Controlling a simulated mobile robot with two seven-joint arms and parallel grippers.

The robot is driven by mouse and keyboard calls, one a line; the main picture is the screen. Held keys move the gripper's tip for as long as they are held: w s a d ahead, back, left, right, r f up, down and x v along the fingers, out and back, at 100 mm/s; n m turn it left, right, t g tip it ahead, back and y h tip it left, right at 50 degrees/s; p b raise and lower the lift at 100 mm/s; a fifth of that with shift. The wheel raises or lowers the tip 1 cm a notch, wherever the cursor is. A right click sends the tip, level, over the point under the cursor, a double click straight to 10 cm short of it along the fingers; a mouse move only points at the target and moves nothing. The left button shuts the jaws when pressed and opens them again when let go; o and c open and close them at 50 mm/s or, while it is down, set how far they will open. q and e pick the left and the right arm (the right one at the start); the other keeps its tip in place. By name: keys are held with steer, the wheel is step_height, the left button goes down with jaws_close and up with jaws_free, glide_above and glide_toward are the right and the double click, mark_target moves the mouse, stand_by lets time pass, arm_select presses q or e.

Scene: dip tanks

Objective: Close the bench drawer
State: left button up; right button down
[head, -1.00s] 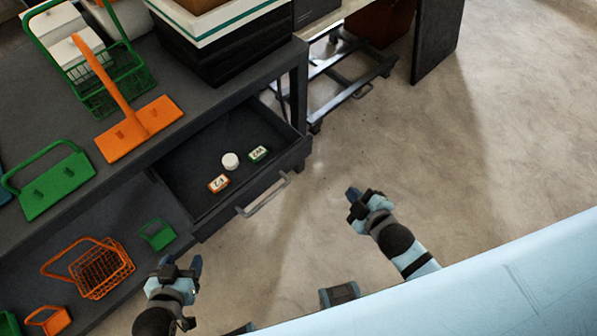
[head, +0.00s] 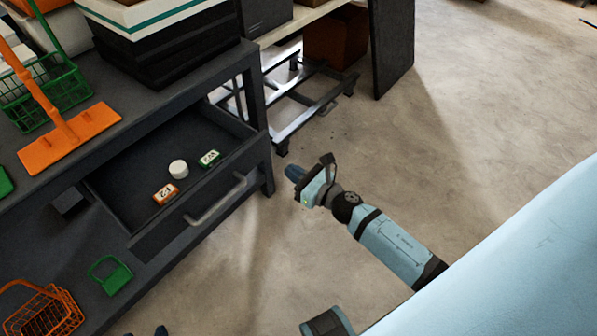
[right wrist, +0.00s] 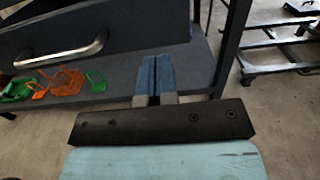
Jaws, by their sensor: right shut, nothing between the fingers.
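The bench drawer (head: 150,240) stands pulled out from the dark bench, with its grey bar handle (head: 215,200) on the front. Inside lie an orange-edged tag (head: 165,194), a green-edged tag (head: 209,158) and a white round piece (head: 178,169). My right gripper (head: 291,173) is shut and empty, to the right of the drawer front and apart from it. In the right wrist view its blue fingers (right wrist: 155,72) are together, and the handle (right wrist: 62,52) shows to their left. Only a tip of my left gripper (head: 161,331) shows at the bottom edge; its jaws are cut off.
An orange basket (head: 42,312) and green piece (head: 110,275) sit on the lower shelf. A wheeled frame (head: 310,105) stands behind. Floor before the drawer is clear.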

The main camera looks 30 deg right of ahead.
mark_target(260, 151)
arm_select(q)
steer(key=shift+s+f, duration=0.1)
steer(key=shift+f, duration=0.1)
arm_select(e)
steer(key=x, duration=0.9)
steer(key=shift+w, duration=0.15)
arm_select(q)
steer(key=shift+a+f, duration=0.1)
steer(key=shift+a, duration=0.1)
arm_select(e)
steer(key=shift+w+f, duration=0.1)
steer(key=shift+w, duration=0.05)
